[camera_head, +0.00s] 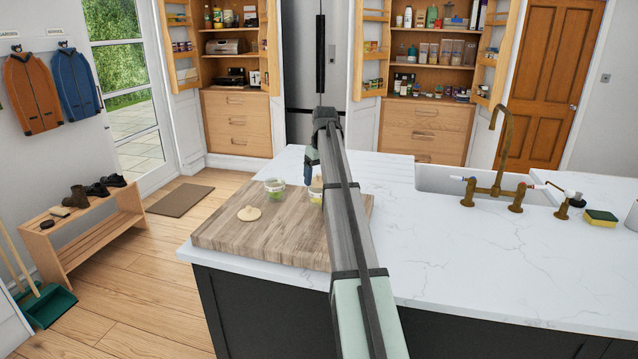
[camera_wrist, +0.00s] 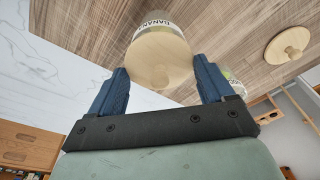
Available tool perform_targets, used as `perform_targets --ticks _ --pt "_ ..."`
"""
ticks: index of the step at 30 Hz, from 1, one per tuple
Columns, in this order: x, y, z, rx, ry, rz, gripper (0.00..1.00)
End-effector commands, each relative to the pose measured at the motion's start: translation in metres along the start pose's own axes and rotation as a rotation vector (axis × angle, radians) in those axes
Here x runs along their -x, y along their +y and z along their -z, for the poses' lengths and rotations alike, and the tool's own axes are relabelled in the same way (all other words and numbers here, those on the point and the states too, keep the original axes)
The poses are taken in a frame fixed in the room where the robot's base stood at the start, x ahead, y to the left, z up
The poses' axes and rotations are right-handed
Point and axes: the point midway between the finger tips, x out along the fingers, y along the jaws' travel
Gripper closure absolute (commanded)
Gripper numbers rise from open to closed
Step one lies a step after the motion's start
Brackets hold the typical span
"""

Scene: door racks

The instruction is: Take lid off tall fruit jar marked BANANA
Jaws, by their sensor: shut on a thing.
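The jar marked BANANA (camera_wrist: 152,20) stands on the wooden board, its label readable in the wrist view. In the head view the jar (camera_head: 316,196) is partly hidden behind my arm. Its round pale wooden lid (camera_wrist: 158,72) fills the space between the blue fingers of my gripper (camera_wrist: 160,65), which is shut on it. The lid lines up with the jar's top; I cannot tell whether there is a gap below it. In the head view my gripper (camera_head: 310,172) is just above the jar, mostly hidden by the arm.
A green-filled open jar (camera_head: 275,187) stands left of the banana jar. A loose wooden lid (camera_head: 249,213) with a knob lies on the board (camera_head: 215,235) in front of it. The white counter (camera_head: 460,260) to the right is clear up to the brass tap (camera_head: 497,150) and sink.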

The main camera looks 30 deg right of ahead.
Motion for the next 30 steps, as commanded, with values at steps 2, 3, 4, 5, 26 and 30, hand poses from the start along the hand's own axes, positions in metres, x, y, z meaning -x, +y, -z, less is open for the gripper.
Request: perform_targets --ticks 2,3,4,5,26,30 --pt "0.000 0.000 0.000 0.000 0.000 0.000 0.48" --pt "0.000 0.000 0.000 0.000 0.000 0.000 0.48" --pt "0.000 0.000 0.000 0.000 0.000 0.000 0.48" --pt "0.000 0.000 0.000 0.000 0.000 0.000 0.48" --pt "0.088 0.000 0.015 0.001 0.001 0.000 0.48" --pt "0.095 -0.012 0.021 0.016 0.000 0.003 0.48"
